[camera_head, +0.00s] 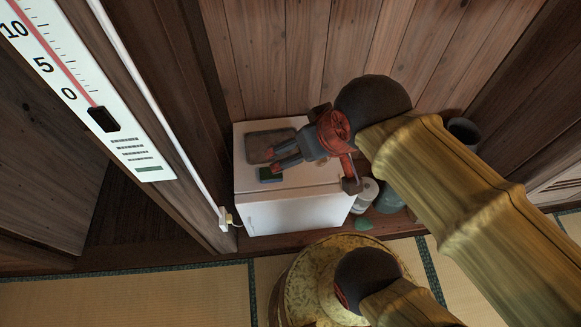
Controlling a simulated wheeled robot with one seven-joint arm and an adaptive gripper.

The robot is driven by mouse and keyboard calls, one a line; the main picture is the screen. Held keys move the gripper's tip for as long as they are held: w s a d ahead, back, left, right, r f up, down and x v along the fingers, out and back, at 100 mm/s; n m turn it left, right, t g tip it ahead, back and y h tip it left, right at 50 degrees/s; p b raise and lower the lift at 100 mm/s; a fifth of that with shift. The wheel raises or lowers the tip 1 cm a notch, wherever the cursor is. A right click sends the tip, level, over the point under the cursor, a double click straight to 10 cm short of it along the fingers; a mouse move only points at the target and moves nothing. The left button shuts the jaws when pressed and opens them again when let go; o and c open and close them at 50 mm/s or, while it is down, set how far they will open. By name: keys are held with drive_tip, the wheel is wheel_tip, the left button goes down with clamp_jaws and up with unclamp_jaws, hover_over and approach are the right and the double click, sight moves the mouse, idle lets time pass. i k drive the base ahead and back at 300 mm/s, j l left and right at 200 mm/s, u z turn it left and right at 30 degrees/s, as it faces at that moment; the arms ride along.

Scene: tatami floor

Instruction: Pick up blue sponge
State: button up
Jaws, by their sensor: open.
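A small sponge-like block (270,175), green on top with a dark bluish side, lies on top of a white box-shaped cabinet (310,180), near its front left part. It is the only thing that could be the blue sponge. My gripper (273,161) is open, above the cabinet top, with its fingers pointing left. The fingertips are just behind the block in the picture. I cannot tell their height above it or whether they touch it. Nothing shows between the fingers.
A grey tray (258,150) lies on the cabinet behind the block, close to my fingers. A wooden wall (270,60) stands behind. Pale containers (366,194) stand right of the cabinet. A large thermometer board (75,80) is at the left.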

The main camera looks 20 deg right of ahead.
sight(266, 176)
drive_tip(key=j+z, duration=0.55)
drive_tip(key=z, duration=0.2)
drive_tip(key=j+z, duration=0.35)
drive_tip(key=k+j, duration=0.1)
drive_tip(key=j, duration=0.45)
drive_tip(key=j+z, duration=0.1)
drive_tip(key=j, duration=0.45)
drive_tip(key=k+j+z, duration=0.1)
drive_tip(key=j, duration=0.55)
